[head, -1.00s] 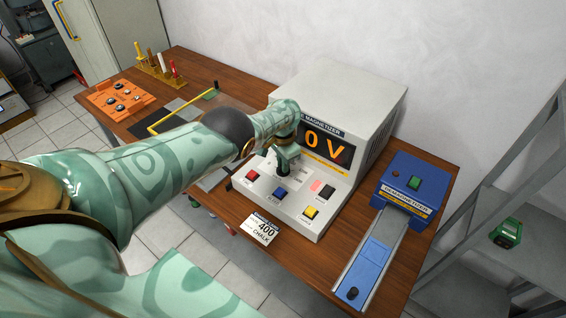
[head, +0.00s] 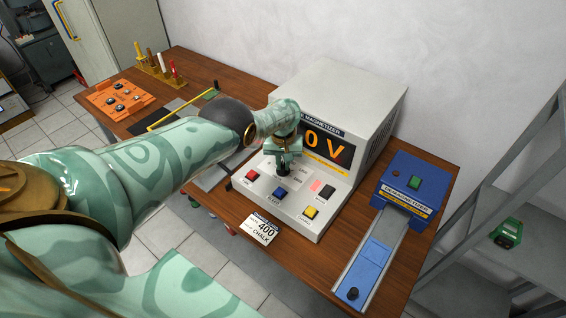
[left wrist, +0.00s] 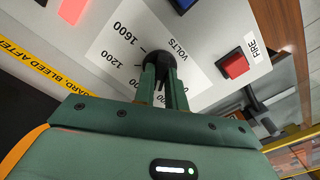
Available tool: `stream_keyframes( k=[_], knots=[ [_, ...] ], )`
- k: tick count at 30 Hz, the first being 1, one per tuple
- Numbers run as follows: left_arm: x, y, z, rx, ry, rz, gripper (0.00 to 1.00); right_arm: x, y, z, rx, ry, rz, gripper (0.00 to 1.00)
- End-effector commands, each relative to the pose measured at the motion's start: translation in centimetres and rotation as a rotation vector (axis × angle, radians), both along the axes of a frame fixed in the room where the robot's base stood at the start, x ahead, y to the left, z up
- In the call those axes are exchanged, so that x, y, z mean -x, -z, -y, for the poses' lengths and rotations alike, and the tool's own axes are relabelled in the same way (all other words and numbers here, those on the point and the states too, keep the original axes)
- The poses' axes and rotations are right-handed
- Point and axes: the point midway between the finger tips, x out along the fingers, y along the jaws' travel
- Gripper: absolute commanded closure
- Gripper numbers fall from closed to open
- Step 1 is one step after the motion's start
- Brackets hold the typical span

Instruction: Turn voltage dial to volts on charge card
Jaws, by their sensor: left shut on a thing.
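The voltage dial is a black knob on the sloping front panel of the magnetizer (head: 335,95). In the left wrist view the dial (left wrist: 160,63) sits at the middle of a white scale (left wrist: 125,52) marked 1200, 1600 and VOLTS. My left gripper (left wrist: 163,82) is shut on the dial from above, its fingers on either side of it; in the head view my left gripper (head: 283,170) mostly hides the dial. The orange display (head: 325,142) shows "0 V", with any leading digits hidden behind my arm. The charge card (head: 262,227) reads 400 and CHALK. My right gripper is not in view.
A blue demagnetizer (head: 410,185) with a long track stands to the right. An orange tray (head: 120,98) lies at the far left.

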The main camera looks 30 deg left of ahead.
Motion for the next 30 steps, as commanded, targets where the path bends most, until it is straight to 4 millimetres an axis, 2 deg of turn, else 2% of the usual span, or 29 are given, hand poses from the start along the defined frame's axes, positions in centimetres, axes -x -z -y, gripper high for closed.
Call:
stream_keyframes(
  k=[12,28,29,30],
  knots=[
    [0.03,0.06,0.07,0.001,-0.182,0.0,1.0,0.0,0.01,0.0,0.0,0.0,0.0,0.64],
    [0.02,0.04,0.06,0.001,-0.205,0.0,1.0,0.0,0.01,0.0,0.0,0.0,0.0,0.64],
    [0.03,0.04,0.05,0.001,-0.205,0.0,0.85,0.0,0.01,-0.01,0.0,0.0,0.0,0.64],
    [0.03,0.04,0.05,0.001,-0.204,0.0,0.73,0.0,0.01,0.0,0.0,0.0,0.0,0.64]
  ],
)
